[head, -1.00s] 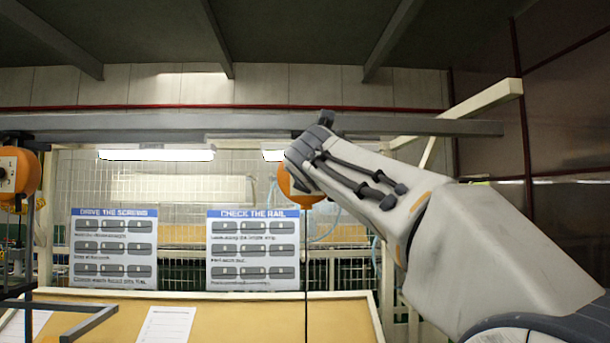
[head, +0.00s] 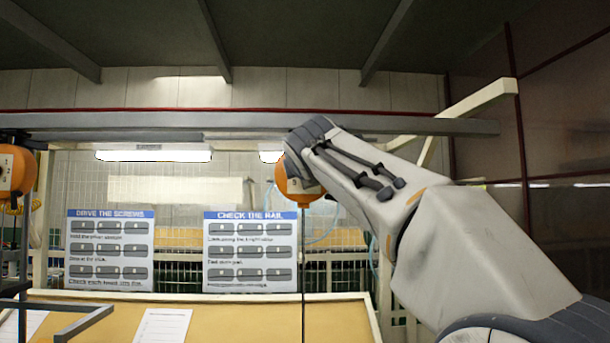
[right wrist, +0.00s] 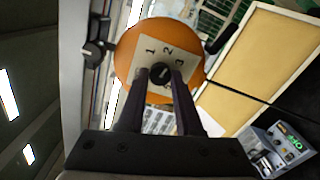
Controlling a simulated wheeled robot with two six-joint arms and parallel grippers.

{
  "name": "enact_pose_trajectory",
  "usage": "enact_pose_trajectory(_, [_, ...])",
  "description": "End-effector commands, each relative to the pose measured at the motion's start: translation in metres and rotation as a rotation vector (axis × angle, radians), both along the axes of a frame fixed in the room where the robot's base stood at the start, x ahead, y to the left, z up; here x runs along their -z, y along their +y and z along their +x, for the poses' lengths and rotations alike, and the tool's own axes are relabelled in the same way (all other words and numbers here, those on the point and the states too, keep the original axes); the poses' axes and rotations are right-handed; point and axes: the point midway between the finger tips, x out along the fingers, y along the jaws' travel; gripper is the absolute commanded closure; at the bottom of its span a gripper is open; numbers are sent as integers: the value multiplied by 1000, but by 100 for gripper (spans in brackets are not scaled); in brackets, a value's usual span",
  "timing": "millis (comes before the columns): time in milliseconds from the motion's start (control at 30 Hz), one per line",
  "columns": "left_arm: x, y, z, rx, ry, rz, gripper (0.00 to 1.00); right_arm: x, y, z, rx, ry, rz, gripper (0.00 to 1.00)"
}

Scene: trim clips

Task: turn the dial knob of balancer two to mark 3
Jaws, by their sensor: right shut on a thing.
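An orange round balancer (head: 297,186) hangs from the overhead rail in the middle of the head view, partly hidden by my right arm. In the right wrist view the balancer (right wrist: 128,53) fills the upper middle. Its pale dial plate (right wrist: 176,46) shows marks 1, 2 and 3 around a black dial knob (right wrist: 159,72). My right gripper (right wrist: 159,79) is shut on the knob, one finger on each side. The knob's pointer is too small to read surely; a light streak on it slants toward the 2 and 3 side. My left gripper is out of view.
Another orange balancer (head: 15,172) hangs at the far left. Two instruction boards (head: 110,250) stand behind a tan worktop (head: 240,318) with a paper sheet (head: 163,326). A cable hangs below the middle balancer.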

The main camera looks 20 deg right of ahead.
Motion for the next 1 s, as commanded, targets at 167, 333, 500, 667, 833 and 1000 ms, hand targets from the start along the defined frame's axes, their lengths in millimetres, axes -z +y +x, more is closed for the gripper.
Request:
enact_pose_trajectory(167, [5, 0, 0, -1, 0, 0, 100, 2, 0, 0, 1, -45, 161, 100])
enact_pose_trajectory(333, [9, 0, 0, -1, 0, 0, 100, 2, 0, 0, 2, -85, 301, 100])
enact_pose_trajectory(500, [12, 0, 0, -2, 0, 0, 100, 2, 0, 0, 1, -117, 417, 100])
enact_pose_trajectory(667, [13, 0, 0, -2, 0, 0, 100, 1, 0, 0, 1, -140, 496, 100])
enact_pose_trajectory(833, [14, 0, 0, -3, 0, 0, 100, 1, 0, 0, 1, -154, 548, 100])
enact_pose_trajectory(1000, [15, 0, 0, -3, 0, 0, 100, 1, 0, 0, 1, -161, 571, 100])
